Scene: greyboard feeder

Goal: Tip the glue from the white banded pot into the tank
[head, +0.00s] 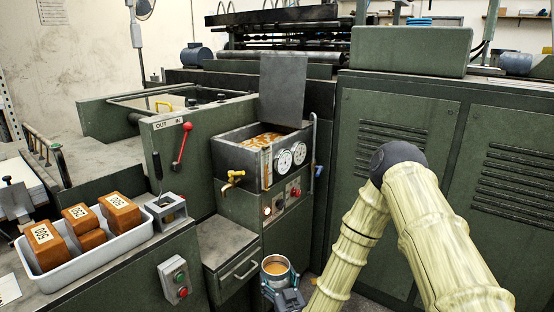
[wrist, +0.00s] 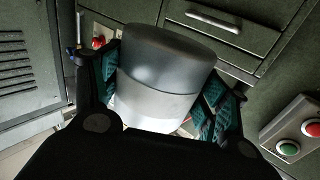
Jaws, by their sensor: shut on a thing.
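My gripper (head: 290,299) is shut on a pot (head: 276,268), at the bottom centre of the head view. The pot is upright and open at the top, with amber-brown glue inside. In the wrist view the pot (wrist: 165,75) is a grey cylinder with a broad white band, between the teal finger pads of my gripper (wrist: 165,95). The tank (head: 247,160) is a metal box on the green machine, with its lid raised and amber contents inside. The pot is below and in front of the tank, apart from it.
Two white gauges and a brass tap (head: 231,180) are on the tank. A drawer cabinet (head: 232,262) stands left of the pot. A button box (head: 174,279) is further left, below a white tray (head: 98,256) of brown numbered blocks. A red lever (head: 182,146) stands left of the tank.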

